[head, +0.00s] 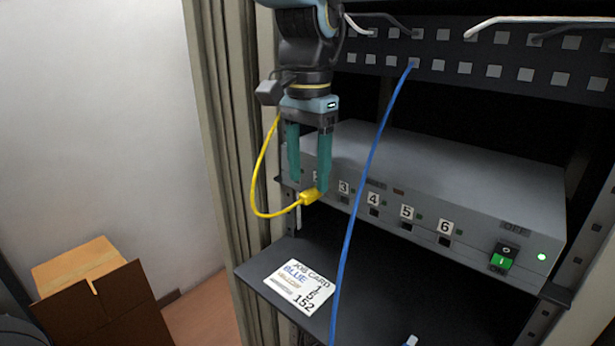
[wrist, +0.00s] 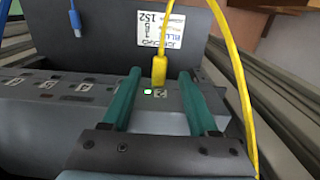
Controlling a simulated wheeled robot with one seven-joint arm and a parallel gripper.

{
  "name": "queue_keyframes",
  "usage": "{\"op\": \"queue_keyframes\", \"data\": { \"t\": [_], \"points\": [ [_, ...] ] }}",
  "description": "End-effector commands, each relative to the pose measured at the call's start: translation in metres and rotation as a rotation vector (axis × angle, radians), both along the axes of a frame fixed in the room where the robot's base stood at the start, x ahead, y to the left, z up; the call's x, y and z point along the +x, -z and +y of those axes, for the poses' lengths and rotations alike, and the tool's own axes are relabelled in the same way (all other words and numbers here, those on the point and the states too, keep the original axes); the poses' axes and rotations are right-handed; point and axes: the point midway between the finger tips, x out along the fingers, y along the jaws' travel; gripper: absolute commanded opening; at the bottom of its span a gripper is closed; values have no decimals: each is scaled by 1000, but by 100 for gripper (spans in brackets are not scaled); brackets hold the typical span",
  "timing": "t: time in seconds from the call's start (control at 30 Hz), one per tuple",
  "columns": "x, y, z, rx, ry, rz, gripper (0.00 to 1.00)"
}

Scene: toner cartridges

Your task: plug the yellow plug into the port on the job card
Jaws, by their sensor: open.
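The yellow plug (head: 310,197) is at the front of the grey switch box (head: 440,180), by a port left of the one labelled 3. In the wrist view the yellow plug (wrist: 158,70) points at the box front, beside a small lit light, with a label that looks like 2. I cannot tell how deep it sits. My gripper (head: 308,185) is open, its green fingers either side of the plug's line in the wrist view (wrist: 160,100). The job card (head: 299,286) lies on the shelf below; it names blue and yellow, but its port digits are hard to read.
A blue cable (head: 372,165) hangs across the box front; its plug (wrist: 77,25) dangles in the wrist view. A patch panel (head: 480,55) with cables is above. The green power switch (head: 501,261) is at the right. A cardboard box (head: 100,300) stands on the floor at left.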

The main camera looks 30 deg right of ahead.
Motion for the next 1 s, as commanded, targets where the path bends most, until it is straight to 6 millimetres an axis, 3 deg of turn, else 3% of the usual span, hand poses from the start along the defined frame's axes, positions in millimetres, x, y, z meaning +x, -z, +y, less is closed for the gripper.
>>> {"op": "queue_keyframes", "data": {
  "t": [0.23,0.57,1.0],
  "points": [
    [0,23,0,1,0,1,60],
    [0,27,0,-1,0,1,60],
    [0,27,0,-1,0,0,12]
  ]
}}
